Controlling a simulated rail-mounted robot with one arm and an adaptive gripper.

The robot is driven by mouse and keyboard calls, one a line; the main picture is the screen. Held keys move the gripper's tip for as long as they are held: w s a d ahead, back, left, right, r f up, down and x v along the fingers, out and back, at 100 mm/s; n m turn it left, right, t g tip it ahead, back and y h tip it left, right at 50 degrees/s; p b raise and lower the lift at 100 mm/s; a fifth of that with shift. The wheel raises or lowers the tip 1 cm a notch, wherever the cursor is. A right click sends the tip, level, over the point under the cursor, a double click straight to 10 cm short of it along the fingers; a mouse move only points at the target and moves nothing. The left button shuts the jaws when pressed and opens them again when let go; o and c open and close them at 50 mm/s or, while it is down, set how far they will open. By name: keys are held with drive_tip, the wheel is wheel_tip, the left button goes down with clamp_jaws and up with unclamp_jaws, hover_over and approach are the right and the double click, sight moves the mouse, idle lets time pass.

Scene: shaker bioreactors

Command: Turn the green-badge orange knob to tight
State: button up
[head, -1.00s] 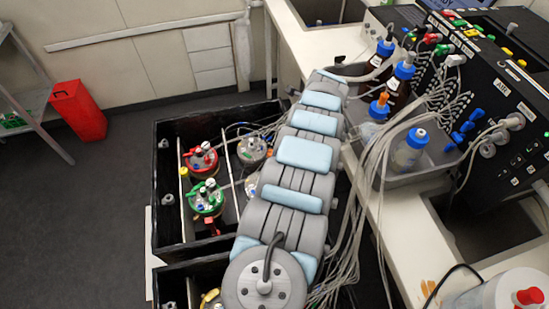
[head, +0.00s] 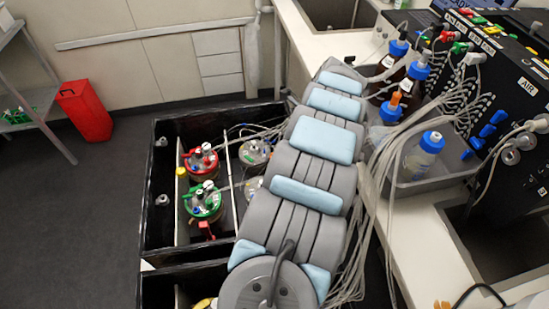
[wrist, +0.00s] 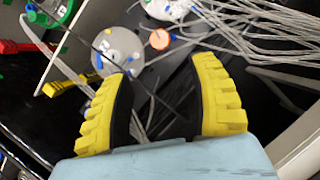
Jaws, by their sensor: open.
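A small round orange thing (wrist: 160,39) shows near the top middle of the wrist view, beside a grey-lidded vessel (wrist: 118,50). I see no green badge on it and cannot tell whether it is the task's knob. My gripper (wrist: 157,78) has two yellow ribbed fingers with dark inner pads, spread wide apart with nothing between them. The orange thing lies beyond the gap between the fingertips, apart from them. In the head view my arm hides the gripper. A green-lidded vessel (head: 203,202) stands in the black box; its edge also shows in the wrist view (wrist: 55,9).
The black box (head: 160,235) also holds a red-lidded vessel (head: 200,160). Grey tubes (wrist: 255,38) crowd the right of the wrist view. A yellow piece (wrist: 62,86) lies near the left finger. A grey tray of bottles (head: 402,188) stands right of my arm.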

drive_tip(key=shift+d+b+x, duration=0.2)
drive_tip(key=shift+b+x, duration=1.85)
drive_tip(key=shift+x, duration=4.2)
drive_tip(key=shift+a+f, duration=0.1)
drive_tip(key=shift+f, duration=0.05)
clamp_jaws()
